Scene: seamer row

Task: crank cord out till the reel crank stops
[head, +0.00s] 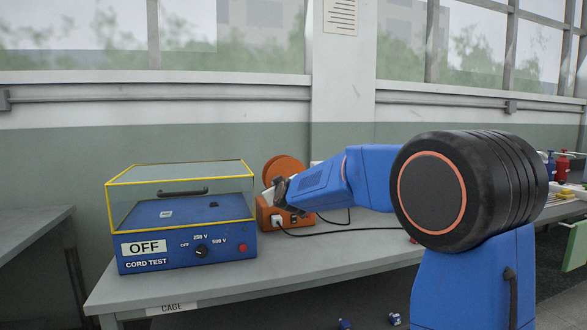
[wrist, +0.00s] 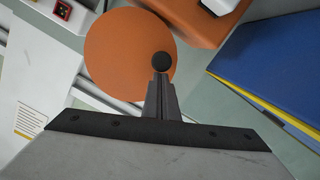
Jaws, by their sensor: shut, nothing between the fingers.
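The cord reel shows in the head view as an orange disc (head: 283,165) above an orange base (head: 268,214). In the wrist view the disc (wrist: 112,62) lies just beyond my gripper (wrist: 161,76), with a dark round crank knob (wrist: 162,62) at its right edge. My gripper is shut, its fingertips right at the knob, with nothing held between them. Whether the tips touch the knob I cannot tell. In the head view my gripper (head: 279,187) is in front of the reel and partly hides it. A black cord (head: 315,235) runs over the bench to the right.
The blue cord test box (head: 185,245) with a clear, yellow-edged lid stands left of the reel, its sign reading OFF. Its edge also shows in the wrist view (wrist: 280,60). The grey bench (head: 300,258) is clear in front. The window wall rises behind.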

